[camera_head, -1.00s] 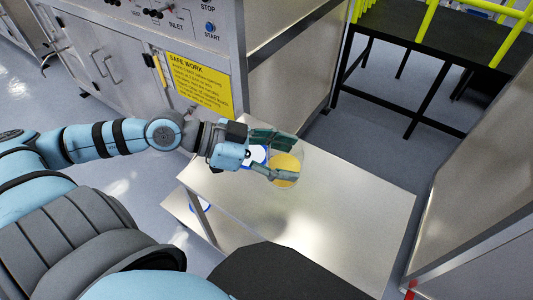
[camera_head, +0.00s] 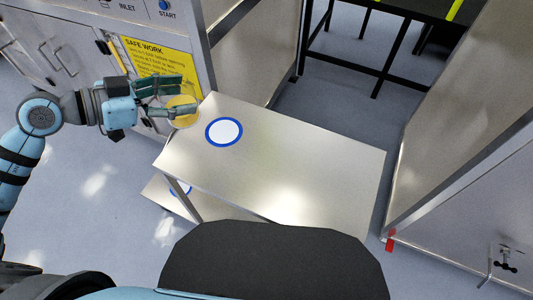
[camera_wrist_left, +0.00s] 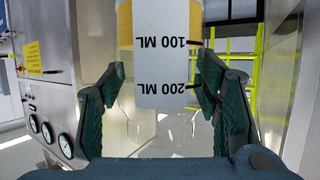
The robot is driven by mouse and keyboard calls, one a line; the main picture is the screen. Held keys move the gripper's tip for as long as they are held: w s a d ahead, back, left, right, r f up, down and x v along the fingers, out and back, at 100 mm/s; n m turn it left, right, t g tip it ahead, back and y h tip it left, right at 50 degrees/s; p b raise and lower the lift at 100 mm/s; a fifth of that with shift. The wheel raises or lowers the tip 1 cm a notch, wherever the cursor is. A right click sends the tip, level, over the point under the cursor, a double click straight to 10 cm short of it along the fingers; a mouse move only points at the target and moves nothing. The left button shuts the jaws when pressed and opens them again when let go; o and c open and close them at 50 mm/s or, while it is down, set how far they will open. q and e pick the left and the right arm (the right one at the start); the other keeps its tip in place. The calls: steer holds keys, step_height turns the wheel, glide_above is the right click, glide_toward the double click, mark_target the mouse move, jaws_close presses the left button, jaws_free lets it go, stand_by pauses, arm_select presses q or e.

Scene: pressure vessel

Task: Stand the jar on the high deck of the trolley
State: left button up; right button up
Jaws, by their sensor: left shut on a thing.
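The clear jar (camera_head: 184,113) has a yellow end facing up and a white label (camera_wrist_left: 166,60), whose 100 ML and 200 ML marks appear upside down in the left wrist view. My left gripper (camera_head: 178,97) is shut on the jar, with a finger on either side of it. In the head view the jar appears just off the left edge of the trolley's high deck (camera_head: 300,165), near its far left corner. A white disc with a blue ring (camera_head: 224,131) lies bare on that deck. My right gripper is not in view.
The trolley's low deck (camera_head: 215,207) shows part of another blue-ringed disc (camera_head: 181,189). A metal cabinet with a yellow safety sign (camera_head: 160,62) stands behind the jar. A steel panel (camera_head: 455,100) stands right of the trolley. The high deck is otherwise clear.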

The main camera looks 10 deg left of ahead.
arm_select(q)
steer(key=shift+w+r, duration=0.4)
steer(key=shift+r, duration=0.05)
step_height(320, 180, down, 20)
steer(key=b, duration=0.7)
steer(key=shift+s+f, duration=0.15)
steer(key=shift+a, duration=0.1)
steer(key=o, duration=1.2)
